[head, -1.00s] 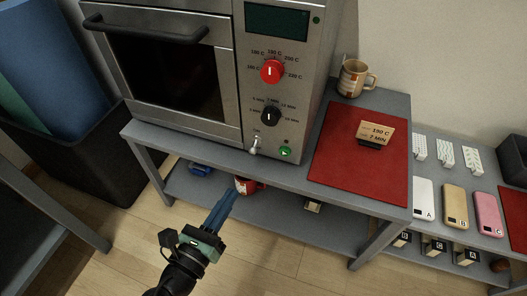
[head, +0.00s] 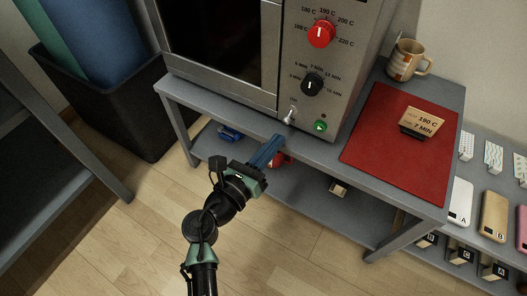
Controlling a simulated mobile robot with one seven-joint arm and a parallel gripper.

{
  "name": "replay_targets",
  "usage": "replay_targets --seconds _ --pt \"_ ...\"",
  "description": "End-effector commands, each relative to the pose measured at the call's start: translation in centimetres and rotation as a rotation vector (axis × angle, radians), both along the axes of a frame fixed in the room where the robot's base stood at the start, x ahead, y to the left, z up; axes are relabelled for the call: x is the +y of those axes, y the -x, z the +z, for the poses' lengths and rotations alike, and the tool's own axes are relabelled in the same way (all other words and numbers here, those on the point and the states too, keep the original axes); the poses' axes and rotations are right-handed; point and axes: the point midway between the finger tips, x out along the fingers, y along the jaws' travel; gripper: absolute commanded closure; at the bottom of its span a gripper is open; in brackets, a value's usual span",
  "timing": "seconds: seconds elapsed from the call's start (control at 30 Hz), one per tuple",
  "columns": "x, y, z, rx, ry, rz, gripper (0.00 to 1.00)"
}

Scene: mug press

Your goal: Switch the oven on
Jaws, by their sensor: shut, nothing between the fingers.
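The oven (head: 262,95) is a steel box with a dark door window, standing on a grey table. Its panel has a red temperature knob (head: 321,33), a black time knob (head: 312,85), a small metal toggle switch (head: 290,117) under a short label, and a green button (head: 320,126). The switch lever tilts upward. My gripper (head: 278,139) has blue fingers, shut and empty. It is at the table's front edge, just below and left of the switch in the picture; I cannot tell whether they touch, though a small gap shows.
A red mat (head: 385,155) bears a card (head: 423,121) reading 190 C, 7 MIN. A patterned mug (head: 405,62) stands behind it. A red mug (head: 281,159) on the lower shelf is partly hidden by my gripper. A black bin (head: 110,115) stands left. Phones (head: 459,199) lie at right.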

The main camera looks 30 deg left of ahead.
Motion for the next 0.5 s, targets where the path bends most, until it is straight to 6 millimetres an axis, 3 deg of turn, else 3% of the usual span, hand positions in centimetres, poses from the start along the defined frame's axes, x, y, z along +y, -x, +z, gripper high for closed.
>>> replay_targets --seconds 0.2,0.5 --pt "-0.3 -3.0 -0.2 -0.001 -0.001 0.000 1.00" --pt "-0.5 -3.9 0.0 0.001 0.000 0.000 1.00"
